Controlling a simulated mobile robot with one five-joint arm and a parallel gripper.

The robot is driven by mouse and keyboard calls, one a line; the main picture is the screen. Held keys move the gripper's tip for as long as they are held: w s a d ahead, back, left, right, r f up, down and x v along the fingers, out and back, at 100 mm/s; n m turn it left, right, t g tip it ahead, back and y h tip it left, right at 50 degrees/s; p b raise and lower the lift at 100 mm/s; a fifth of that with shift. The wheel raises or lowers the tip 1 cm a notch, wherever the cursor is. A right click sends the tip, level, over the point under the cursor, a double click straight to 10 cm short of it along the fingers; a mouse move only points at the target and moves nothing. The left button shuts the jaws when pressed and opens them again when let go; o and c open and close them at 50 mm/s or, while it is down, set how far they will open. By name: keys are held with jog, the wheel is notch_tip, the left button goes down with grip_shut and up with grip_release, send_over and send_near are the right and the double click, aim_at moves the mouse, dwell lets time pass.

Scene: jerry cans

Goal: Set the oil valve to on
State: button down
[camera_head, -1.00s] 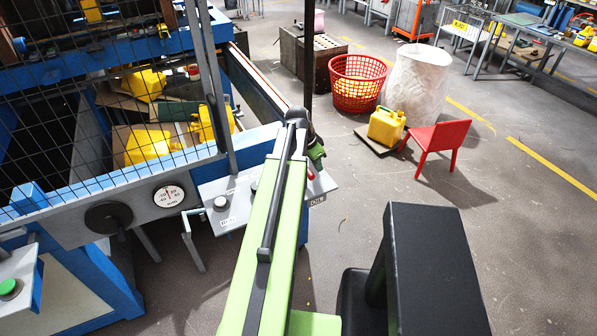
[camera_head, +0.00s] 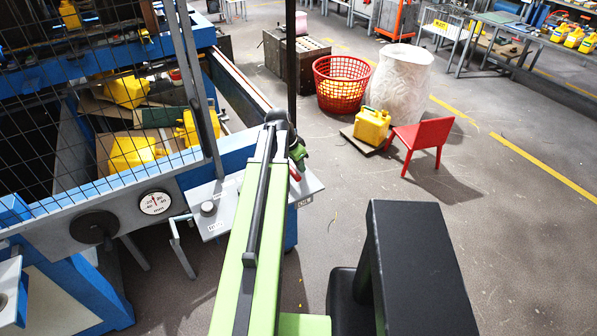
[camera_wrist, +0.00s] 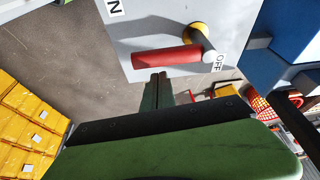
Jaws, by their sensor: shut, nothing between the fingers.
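The oil valve's red handle (camera_wrist: 167,57) lies across the grey panel in the wrist view. Its yellow and dark pivot (camera_wrist: 200,38) is at the handle's right end, close to the OFF label (camera_wrist: 220,62). A cut-off label ending in N (camera_wrist: 114,8) is at the upper left. My gripper (camera_wrist: 157,76) is shut and empty, its fingertips just below the handle's middle; I cannot tell whether they touch it. In the head view my green arm reaches over the control panel (camera_head: 215,220) and hides much of the valve area.
A caged machine with a dial gauge (camera_head: 155,202) and a dark round knob (camera_head: 93,229) is at the left. Open floor lies at the right.

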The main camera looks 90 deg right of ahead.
jog(key=shift+s+d+r+p, duration=0.2)
jog(key=shift+s+d+r, duration=0.05)
jog(key=shift+s+d, duration=0.3)
jog(key=shift+s+d+r+p, duration=0.15)
jog(key=shift+s+d+r, duration=0.05)
jog(key=shift+s+d, duration=0.35)
jog(key=p+v, duration=0.9)
jog(key=shift+a+r, duration=0.25)
jog(key=shift+r, duration=0.05)
jog(key=shift+w, duration=0.1)
